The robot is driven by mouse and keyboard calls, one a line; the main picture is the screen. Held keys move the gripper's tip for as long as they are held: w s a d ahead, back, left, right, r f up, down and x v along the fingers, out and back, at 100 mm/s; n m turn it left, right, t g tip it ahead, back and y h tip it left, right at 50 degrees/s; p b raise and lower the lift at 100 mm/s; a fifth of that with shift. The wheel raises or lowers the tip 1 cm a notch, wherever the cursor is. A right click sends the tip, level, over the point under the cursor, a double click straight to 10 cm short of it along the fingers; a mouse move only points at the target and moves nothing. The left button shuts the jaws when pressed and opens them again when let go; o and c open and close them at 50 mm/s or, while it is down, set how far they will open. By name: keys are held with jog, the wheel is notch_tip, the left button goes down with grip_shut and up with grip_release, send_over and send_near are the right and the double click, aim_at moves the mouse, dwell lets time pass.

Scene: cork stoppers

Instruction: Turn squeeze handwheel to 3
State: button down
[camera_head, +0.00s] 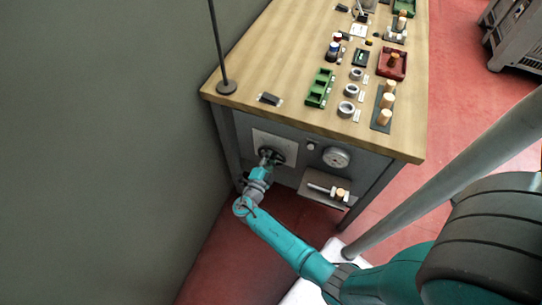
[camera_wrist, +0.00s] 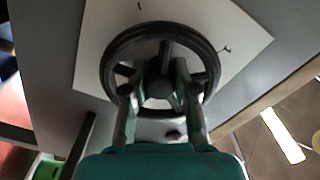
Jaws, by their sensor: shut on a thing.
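The squeeze handwheel (camera_wrist: 114,48) is a dark spoked wheel in front of a pale plate (camera_wrist: 241,33). In the head view the handwheel (camera_head: 283,150) is on the front panel below the wooden tabletop, partly hidden by my arm. My gripper (camera_wrist: 167,86) is at the wheel's middle, its two fingers reaching in from below in the wrist view and shut around the hub or a spoke. In the head view my gripper (camera_head: 266,158) meets the wheel. Small marks show on the plate, but I cannot read a 3 or tell the wheel's setting.
A round gauge (camera_head: 336,157) and a small shelf (camera_head: 311,190) with pale objects are right of the handwheel. The wooden tabletop (camera_head: 270,62) above holds stoppers, rings and trays. A dark post (camera_head: 217,45) rises at its left corner. Red floor (camera_head: 225,255) lies below.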

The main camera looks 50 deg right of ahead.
jog(key=c, duration=1.2)
grip_release()
jog(key=shift+f, duration=0.1)
jog(key=shift+a, duration=0.1)
jog(key=v, duration=1.1)
jog(key=shift+s+a, duration=0.15)
jog(key=shift+a, duration=0.25)
